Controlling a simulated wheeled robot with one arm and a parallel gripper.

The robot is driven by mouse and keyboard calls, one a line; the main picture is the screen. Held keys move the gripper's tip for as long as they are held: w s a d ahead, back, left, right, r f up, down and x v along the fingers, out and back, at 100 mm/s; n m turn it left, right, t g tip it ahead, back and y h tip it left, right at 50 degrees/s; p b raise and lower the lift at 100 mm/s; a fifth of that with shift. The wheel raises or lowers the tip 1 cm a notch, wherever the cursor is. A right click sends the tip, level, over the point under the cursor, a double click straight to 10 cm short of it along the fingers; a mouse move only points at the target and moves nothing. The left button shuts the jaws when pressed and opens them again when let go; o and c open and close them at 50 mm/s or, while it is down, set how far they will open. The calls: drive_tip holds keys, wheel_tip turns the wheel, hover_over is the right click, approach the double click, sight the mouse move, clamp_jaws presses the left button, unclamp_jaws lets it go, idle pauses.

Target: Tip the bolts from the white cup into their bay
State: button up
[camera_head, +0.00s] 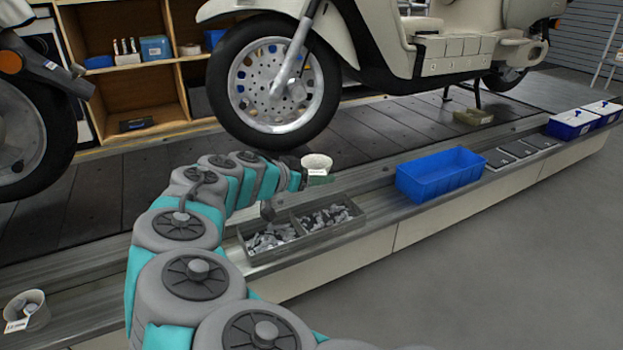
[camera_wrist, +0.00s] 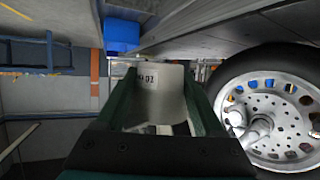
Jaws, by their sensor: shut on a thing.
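My gripper (camera_head: 318,181) is shut on a white cup (camera_head: 317,163) with a printed label. In the wrist view the cup (camera_wrist: 162,92) sits between the two green fingers of my gripper (camera_wrist: 163,100). The cup looks upright in the head view, and its contents are not clear. A grey tray (camera_head: 302,249) with a divider lies on the ledge, below and in front of the cup. Both of its bays hold grey metal pieces; the left bay is partly behind my arm. The cup is above and behind the right bay, apart from the tray.
A second whitish cup (camera_head: 26,311) with a label stands at the lower left. An open blue bin (camera_head: 441,175) is right of the tray, with dark plates (camera_head: 517,149) and blue-and-white boxes (camera_head: 571,124) beyond. A scooter's front wheel (camera_head: 274,84) stands close behind my gripper.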

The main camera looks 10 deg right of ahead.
drive_tip(key=shift+s+a+m+g+h, duration=0.3)
drive_tip(key=shift+s+a+m+g, duration=0.25)
drive_tip(key=shift+s, duration=0.3)
drive_tip(key=shift+s+a+f, duration=0.1)
drive_tip(key=shift+f, duration=0.05)
drive_tip(key=shift+f+g+y+p, duration=0.35)
drive_tip(key=shift+f+y+p, duration=0.15)
drive_tip(key=shift+y, duration=0.2)
drive_tip(key=f+y+p, duration=0.1)
drive_tip(key=p, duration=0.1)
drive_tip(key=f+g+y+p, duration=0.1)
drive_tip(key=y+p, duration=0.1)
drive_tip(key=a+f+m+y+p, duration=0.1)
drive_tip(key=f+p, duration=0.1)
drive_tip(key=shift+s+f+g+y, duration=0.1)
drive_tip(key=shift+s+g+y, duration=0.1)
drive_tip(key=shift+g+y, duration=0.15)
drive_tip(key=shift+f+g+y+p, duration=0.2)
drive_tip(key=shift+y+p, duration=0.25)
drive_tip(key=shift+p, duration=0.55)
drive_tip(key=shift+g+y+p, duration=0.25)
drive_tip(key=shift+y+p, duration=0.25)
drive_tip(key=shift+p, duration=0.3)
